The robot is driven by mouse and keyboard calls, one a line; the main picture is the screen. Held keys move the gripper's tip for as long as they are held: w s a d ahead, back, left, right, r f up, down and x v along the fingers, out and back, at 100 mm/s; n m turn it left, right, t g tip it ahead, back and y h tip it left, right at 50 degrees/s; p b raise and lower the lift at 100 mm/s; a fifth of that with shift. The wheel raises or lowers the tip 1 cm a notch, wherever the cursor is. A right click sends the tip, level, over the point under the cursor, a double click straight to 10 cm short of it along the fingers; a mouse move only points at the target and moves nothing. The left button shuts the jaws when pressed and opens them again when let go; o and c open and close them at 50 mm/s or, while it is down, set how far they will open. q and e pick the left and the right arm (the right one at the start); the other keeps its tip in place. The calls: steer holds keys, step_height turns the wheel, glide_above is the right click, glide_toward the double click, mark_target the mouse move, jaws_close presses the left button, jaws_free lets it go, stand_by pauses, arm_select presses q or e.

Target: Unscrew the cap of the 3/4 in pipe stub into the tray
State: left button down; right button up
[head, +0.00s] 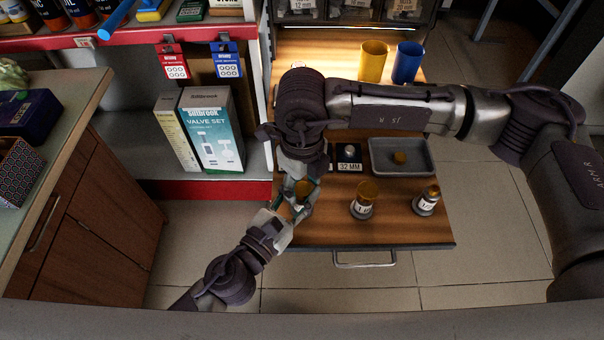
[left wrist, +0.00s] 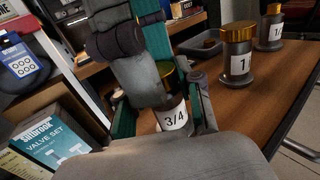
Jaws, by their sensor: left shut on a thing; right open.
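The 3/4 in pipe stub (left wrist: 173,117) stands upright on the wooden bench, its 3/4 label facing the left wrist camera. Its brass cap (head: 304,187) is on top, partly hidden by my grippers. My left gripper (head: 297,208) is shut around the stub's body from the front left; its fingers show on both sides in the left wrist view (left wrist: 160,112). My right gripper (head: 303,178) points down from above, with its open teal fingers around or close beside the cap; contact cannot be told. The grey tray (head: 422,170) lies behind to the right, holding a small brownish-gold round piece (head: 399,157).
Two more capped stubs, one labelled 1 (head: 362,202) and another (head: 427,201), stand to the right. A 32 MM block (head: 349,160) sits left of the tray. Yellow (head: 373,62) and blue (head: 407,63) cups stand at the back. My right arm spans above the bench.

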steer(key=shift+c, duration=0.4)
jaws_close()
steer(key=n, duration=0.3)
steer(key=shift+o, duration=0.9)
jaws_free()
